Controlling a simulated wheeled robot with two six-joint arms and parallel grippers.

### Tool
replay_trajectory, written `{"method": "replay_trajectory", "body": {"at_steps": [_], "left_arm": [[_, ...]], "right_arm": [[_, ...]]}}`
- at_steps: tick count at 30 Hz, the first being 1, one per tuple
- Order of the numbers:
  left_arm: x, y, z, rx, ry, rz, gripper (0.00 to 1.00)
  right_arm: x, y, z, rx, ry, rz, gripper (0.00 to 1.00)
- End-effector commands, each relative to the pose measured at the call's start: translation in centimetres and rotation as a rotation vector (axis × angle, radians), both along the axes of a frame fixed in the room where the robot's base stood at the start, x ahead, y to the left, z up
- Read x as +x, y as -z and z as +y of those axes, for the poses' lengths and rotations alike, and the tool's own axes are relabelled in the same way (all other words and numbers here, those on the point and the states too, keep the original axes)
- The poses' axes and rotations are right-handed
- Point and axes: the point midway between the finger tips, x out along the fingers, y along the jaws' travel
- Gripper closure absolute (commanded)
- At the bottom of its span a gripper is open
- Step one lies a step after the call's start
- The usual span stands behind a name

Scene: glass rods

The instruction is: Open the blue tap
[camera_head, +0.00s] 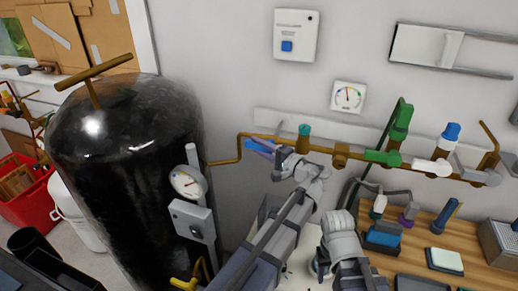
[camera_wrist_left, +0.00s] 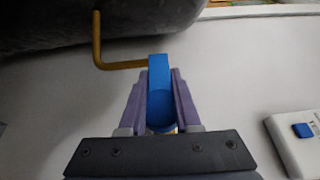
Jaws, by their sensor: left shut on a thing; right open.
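The blue tap's handle (camera_head: 258,147) sits on the brown pipe on the wall, just right of the black tank. My left gripper (camera_head: 266,146) is at this handle, with its fingers on either side. In the left wrist view, the flat blue handle (camera_wrist_left: 159,76) lies between the two purple fingers of my left gripper (camera_wrist_left: 160,92), which is shut on it. The tap's body is mostly hidden by the gripper. My right gripper (camera_head: 321,264) is low, in front of the wall near the bench's left end, and is open; its fingers are hard to make out.
The black tank (camera_head: 125,150) stands close on the left, with a gauge (camera_head: 188,183) on its right side. Along the pipe to the right are a teal-topped fitting (camera_head: 304,130), a green valve (camera_head: 400,120) and a blue-topped valve (camera_head: 451,132). A wooden bench (camera_head: 425,220) holds several items.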

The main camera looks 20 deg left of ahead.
Motion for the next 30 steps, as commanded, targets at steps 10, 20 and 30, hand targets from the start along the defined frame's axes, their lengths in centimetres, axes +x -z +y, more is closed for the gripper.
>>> {"method": "replay_trajectory", "body": {"at_steps": [10, 20, 30], "left_arm": [[-0.18, 0.07, 0.07, 0.000, -0.003, 0.002, 0.64], [-0.06, 0.00, 0.03, 0.001, -0.001, 0.000, 0.39], [-0.02, -0.73, 0.02, 0.002, 0.000, 0.000, 0.39]], "right_arm": [[0.00, 0.05, -0.01, 0.000, 0.000, 0.000, 0.50], [0.00, 0.02, 0.00, 0.000, 0.000, 0.000, 0.50], [0.00, -0.69, 0.00, 0.000, 0.000, 0.000, 0.50]]}}
